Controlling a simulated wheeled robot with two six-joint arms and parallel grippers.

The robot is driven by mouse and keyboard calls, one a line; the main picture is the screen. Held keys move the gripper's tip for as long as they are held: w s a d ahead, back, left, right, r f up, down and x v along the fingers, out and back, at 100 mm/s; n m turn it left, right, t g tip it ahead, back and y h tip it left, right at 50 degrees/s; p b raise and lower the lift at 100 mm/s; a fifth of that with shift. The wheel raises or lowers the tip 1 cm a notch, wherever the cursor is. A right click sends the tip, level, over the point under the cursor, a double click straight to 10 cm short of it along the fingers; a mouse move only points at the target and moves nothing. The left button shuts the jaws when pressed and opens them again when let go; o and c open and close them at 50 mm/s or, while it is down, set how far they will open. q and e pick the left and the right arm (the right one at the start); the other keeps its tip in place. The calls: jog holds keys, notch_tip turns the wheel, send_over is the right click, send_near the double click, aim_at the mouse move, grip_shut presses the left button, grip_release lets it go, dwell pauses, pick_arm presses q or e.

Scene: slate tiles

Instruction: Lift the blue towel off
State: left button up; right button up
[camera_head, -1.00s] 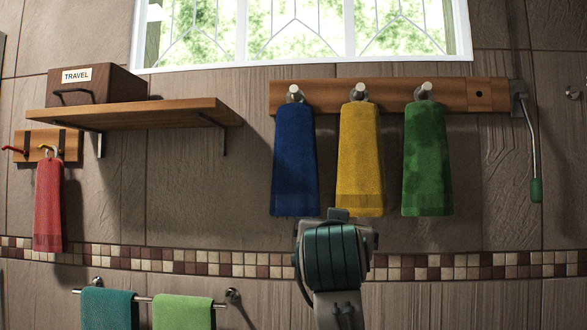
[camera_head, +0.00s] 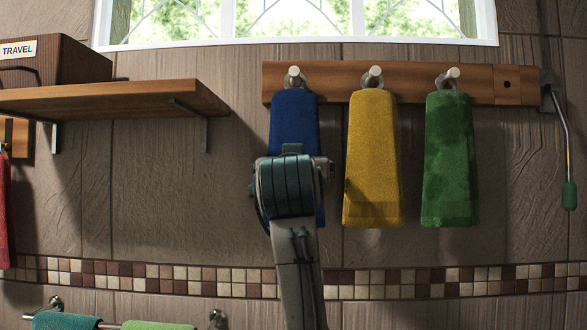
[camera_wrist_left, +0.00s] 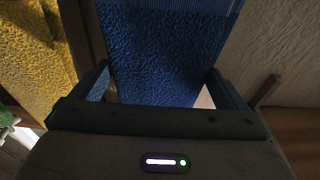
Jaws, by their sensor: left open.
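The blue towel (camera_head: 293,122) hangs from the leftmost peg (camera_head: 294,76) of the wooden rail, in the head view. My left wrist covers its lower part there, and the fingers are hidden behind the wrist. In the left wrist view the blue towel (camera_wrist_left: 165,45) fills the middle, its ribbed band at the top edge. My left gripper (camera_wrist_left: 160,88) is open, with one finger on each side of the towel's width. I cannot tell whether the fingers touch the cloth. My right gripper is not in view.
A yellow towel (camera_head: 372,160) and a green towel (camera_head: 450,160) hang close by on the same rail (camera_head: 410,83). A wooden shelf (camera_head: 120,97) with a TRAVEL box (camera_head: 60,62) juts out at left. A green-tipped lever (camera_head: 568,195) hangs at right.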

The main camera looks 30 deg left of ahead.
pick_arm(q)
jog(key=p+x, duration=0.2)
jog(key=x, duration=0.1)
jog(key=shift+w+a+r, duration=0.1)
jog(key=shift+r, duration=0.15)
jog(key=shift+w+a+f, duration=0.15)
jog(key=shift+w+a, duration=0.1)
jog(key=shift+w, duration=0.05)
jog(key=shift+d, duration=0.1)
jog(key=c, duration=1.1)
